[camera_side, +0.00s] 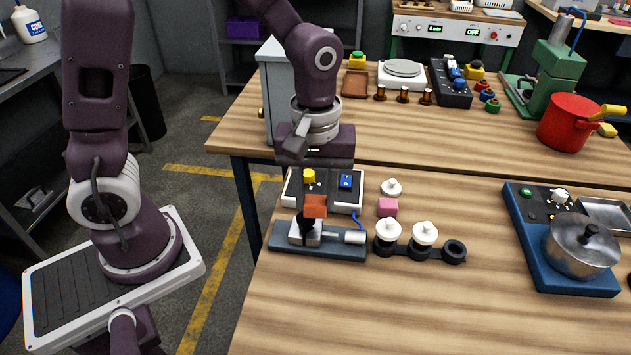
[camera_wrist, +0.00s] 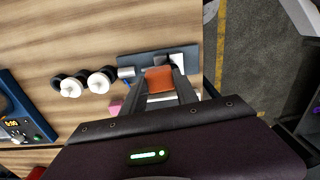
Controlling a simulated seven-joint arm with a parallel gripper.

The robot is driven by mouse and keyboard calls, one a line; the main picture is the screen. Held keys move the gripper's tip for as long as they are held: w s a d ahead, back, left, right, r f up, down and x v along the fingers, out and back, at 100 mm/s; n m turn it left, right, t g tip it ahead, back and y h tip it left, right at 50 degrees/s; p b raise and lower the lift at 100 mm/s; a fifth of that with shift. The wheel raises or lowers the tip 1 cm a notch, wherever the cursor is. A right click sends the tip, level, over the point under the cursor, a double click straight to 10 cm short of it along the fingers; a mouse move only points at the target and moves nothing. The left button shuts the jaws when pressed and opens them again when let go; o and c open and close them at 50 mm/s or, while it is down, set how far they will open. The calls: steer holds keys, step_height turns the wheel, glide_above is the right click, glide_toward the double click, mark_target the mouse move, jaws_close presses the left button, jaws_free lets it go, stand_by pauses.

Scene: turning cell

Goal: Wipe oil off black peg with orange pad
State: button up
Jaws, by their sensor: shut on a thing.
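The orange pad (camera_side: 316,205) is between the fingers of my gripper (camera_side: 315,198), which is shut on it. In the wrist view the pad (camera_wrist: 159,79) shows between the two fingertips (camera_wrist: 160,82). A dark upright piece, seemingly the black peg (camera_side: 307,222), stands in the small metal vise (camera_side: 299,236) on a blue base plate (camera_side: 345,251). The pad is right at its top in the side view; I cannot tell whether they touch. In the wrist view the pad and fingers hide the peg. Any oil is too small to see.
A control box with a blue switch (camera_side: 346,181) stands behind the vise. A pink block (camera_side: 388,207) and a black holder (camera_side: 454,252) with white-knobbed pieces (camera_side: 425,233) are to the right. A blue hotplate unit with a pot (camera_side: 582,248) is farther right. The front table is clear.

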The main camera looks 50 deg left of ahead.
step_height(320, 180, down, 2)
steer(key=shift+s+f, duration=0.1)
steer(key=shift+f, duration=0.05)
steer(key=shift+a, duration=0.4)
jaws_close()
steer(key=shift+s+a+f, duration=0.1)
steer(key=shift+s+a, duration=0.1)
steer(key=shift+a, duration=0.1)
steer(key=shift+s+a, duration=0.2)
steer(key=shift+a, duration=0.35)
steer(key=shift+s+a, duration=0.2)
steer(key=shift+a, duration=0.35)
steer(key=shift+w+d, duration=0.25)
steer(key=shift+d, duration=0.4)
steer(key=shift+w+d, duration=0.25)
steer(key=shift+d, duration=0.35)
steer(key=shift+w+d, duration=0.25)
steer(key=shift+d, duration=0.4)
steer(key=shift+a+r, duration=0.1)
steer(key=shift+r, duration=4.05)
